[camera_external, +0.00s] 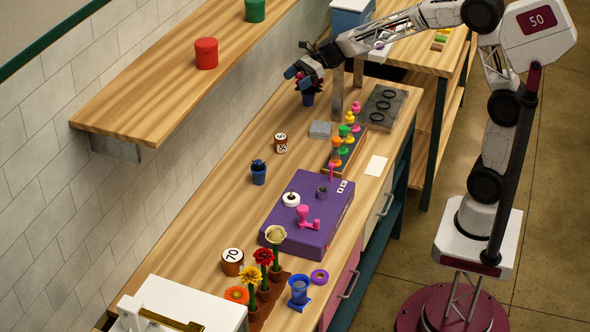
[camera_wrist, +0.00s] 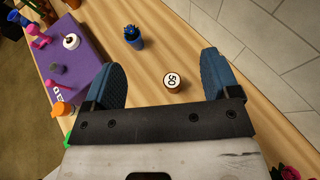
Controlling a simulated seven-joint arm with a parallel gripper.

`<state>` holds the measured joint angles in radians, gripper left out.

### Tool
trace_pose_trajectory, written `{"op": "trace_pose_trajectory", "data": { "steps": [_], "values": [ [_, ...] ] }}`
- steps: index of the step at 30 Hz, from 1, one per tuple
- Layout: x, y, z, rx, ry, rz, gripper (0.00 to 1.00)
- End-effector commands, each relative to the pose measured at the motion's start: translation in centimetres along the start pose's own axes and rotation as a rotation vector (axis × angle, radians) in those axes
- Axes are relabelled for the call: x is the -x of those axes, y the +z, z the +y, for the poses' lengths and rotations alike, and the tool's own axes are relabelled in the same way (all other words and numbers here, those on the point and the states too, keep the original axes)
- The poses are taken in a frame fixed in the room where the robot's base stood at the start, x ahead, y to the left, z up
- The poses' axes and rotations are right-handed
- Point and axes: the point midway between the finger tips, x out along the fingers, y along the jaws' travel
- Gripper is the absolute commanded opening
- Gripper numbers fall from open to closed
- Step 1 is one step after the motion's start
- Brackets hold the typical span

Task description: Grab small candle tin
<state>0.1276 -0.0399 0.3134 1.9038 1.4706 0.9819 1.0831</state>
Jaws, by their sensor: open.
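The small candle tin (camera_external: 280,143) is a short brown cylinder with a white top. It stands upright on the wooden bench, left of the grey block. In the wrist view the candle tin (camera_wrist: 172,83) reads "50" and appears between my two blue fingers, beyond them. My gripper (camera_external: 297,77) is open and empty, above the bench and farther back than the tin; it also shows in the wrist view (camera_wrist: 163,65). A larger tin (camera_external: 232,261) marked "70" stands at the near end of the bench.
A pot with dark red flowers (camera_external: 308,97) is just below my gripper. A wooden shelf (camera_external: 170,75) overhangs at left.

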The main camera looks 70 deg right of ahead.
Motion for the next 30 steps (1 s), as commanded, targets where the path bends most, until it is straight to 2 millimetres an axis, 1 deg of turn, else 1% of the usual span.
{"op": "trace_pose_trajectory", "data": {
  "steps": [1, 14, 20, 21, 24, 27, 30],
  "values": [
    [-0.3, -0.4, -0.3, -0.013, -0.003, -0.004, 0.82],
    [-3.6, -8.5, -0.1, -0.01, -0.001, -0.001, 0.82],
    [-5.5, -13.0, -0.1, -0.011, -0.001, -0.001, 0.82],
    [-6.0, -14.3, -0.1, -0.011, 0.0, 0.0, 0.82],
    [-7.0, -16.7, -0.1, -0.01, 0.0, -0.001, 0.82],
    [-7.8, -18.4, -0.1, -0.008, -0.001, -0.002, 0.82],
    [-8.2, -19.4, -0.1, -0.007, -0.001, -0.002, 0.82]
  ]
}}
